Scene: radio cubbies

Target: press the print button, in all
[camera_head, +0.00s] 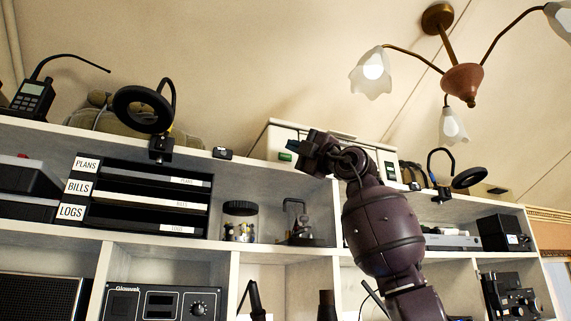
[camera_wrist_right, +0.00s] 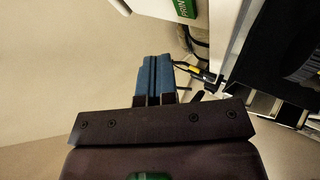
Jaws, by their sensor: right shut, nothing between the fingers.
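A pale printer-like machine (camera_head: 262,144) sits on top of the shelving, partly hidden behind my right arm. A small green button (camera_head: 285,157) is on the left part of its front. In the right wrist view a green button with white letters reading "PRIN" (camera_wrist_right: 184,8) shows at the top edge, partly cut off. My right gripper (camera_head: 308,158) is raised in front of the machine, just right of the green button. Its blue fingers (camera_wrist_right: 156,75) are shut with nothing between them. In the wrist view a gap separates the fingers from the button. My left gripper is not in view.
The shelving holds a black letter tray (camera_head: 145,197), a jar (camera_head: 240,220) and radio gear (camera_head: 155,303). A ring lamp (camera_head: 143,109) stands left of the machine and another (camera_head: 468,178) right. A ceiling lamp (camera_head: 463,80) hangs at upper right. The wall above the machine is clear.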

